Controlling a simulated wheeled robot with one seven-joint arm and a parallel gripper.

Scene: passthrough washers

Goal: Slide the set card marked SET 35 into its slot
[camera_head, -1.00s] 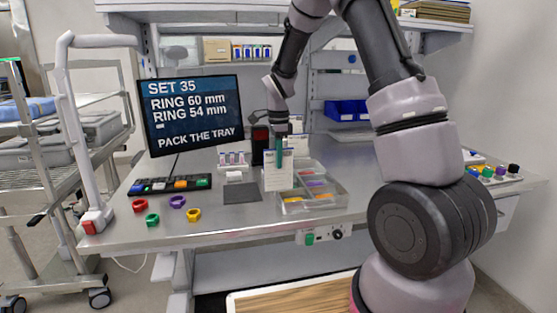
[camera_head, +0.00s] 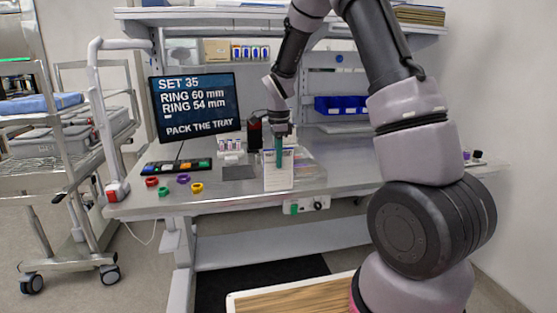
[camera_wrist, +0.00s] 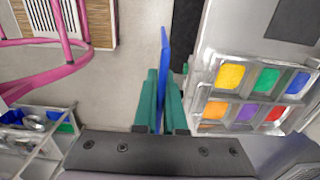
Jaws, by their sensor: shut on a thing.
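My gripper (camera_head: 279,148) has teal fingers and is shut on a white card (camera_head: 279,180) that hangs upright below it. The card's print is too small to read. In the wrist view the card (camera_wrist: 165,52) shows edge-on as a thin blue strip between the fingers (camera_wrist: 160,80). The monitor (camera_head: 195,105) reads SET 35, RING 60 mm, RING 54 mm, PACK THE TRAY. I cannot make out the card's slot.
Coloured rings (camera_head: 197,188), a dark mat (camera_head: 238,173) and a button panel (camera_head: 177,166) lie to the left. A wire cart (camera_head: 62,150) stands far left.

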